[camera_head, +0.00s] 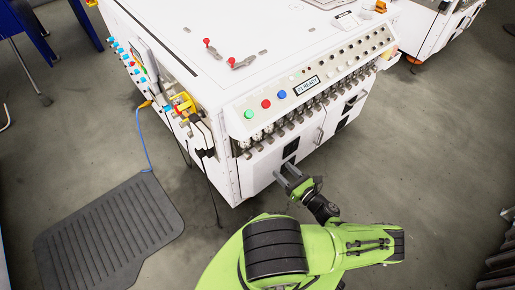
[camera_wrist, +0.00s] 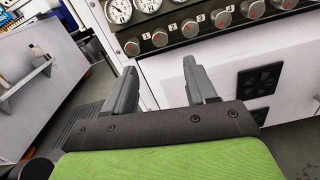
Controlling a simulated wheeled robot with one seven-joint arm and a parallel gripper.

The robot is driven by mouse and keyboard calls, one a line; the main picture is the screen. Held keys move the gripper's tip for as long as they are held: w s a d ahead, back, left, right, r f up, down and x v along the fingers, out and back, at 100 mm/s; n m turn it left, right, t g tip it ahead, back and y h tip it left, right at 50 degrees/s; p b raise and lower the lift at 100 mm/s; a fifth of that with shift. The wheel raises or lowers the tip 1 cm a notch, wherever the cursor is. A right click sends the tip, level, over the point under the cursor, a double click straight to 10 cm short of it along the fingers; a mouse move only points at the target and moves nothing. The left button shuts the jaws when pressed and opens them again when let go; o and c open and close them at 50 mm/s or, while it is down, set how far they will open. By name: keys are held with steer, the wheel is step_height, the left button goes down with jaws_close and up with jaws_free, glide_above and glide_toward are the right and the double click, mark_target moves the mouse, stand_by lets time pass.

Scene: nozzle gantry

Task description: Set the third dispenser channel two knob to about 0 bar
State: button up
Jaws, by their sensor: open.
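The nearest knobs there are a left-end knob (camera_wrist: 132,46), a second knob (camera_wrist: 160,38) and a third knob (camera_wrist: 190,28). I cannot tell which one is the third dispenser's channel two, nor read its setting. Round white gauges (camera_wrist: 118,11) sit above the knobs. My gripper (camera_wrist: 158,66) is open and empty, its fingers pointing toward the white front below the knobs, touching none of them. It also shows in the head view (camera_head: 284,171).
The white machine (camera_head: 262,178) carries a sloped panel with green, red and blue buttons. Dark vents (camera_wrist: 260,80) are in its lower front. A black floor mat (camera_head: 110,235) and blue cable (camera_head: 143,145) lie left.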

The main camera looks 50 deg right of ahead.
mark_target(261, 150)
steer(key=b+x, duration=0.1)
steer(key=x, duration=1.2)
steer(key=shift+f+b, duration=0.15)
steer(key=shift+b, duration=0.25)
jaws_close()
steer(key=shift+n, duration=0.4)
steer(key=n+b, duration=0.1)
steer(key=n, duration=0.9)
steer(key=shift+n+b, duration=0.3)
steer(key=shift+n, duration=0.1)
steer(key=n, duration=1.1)
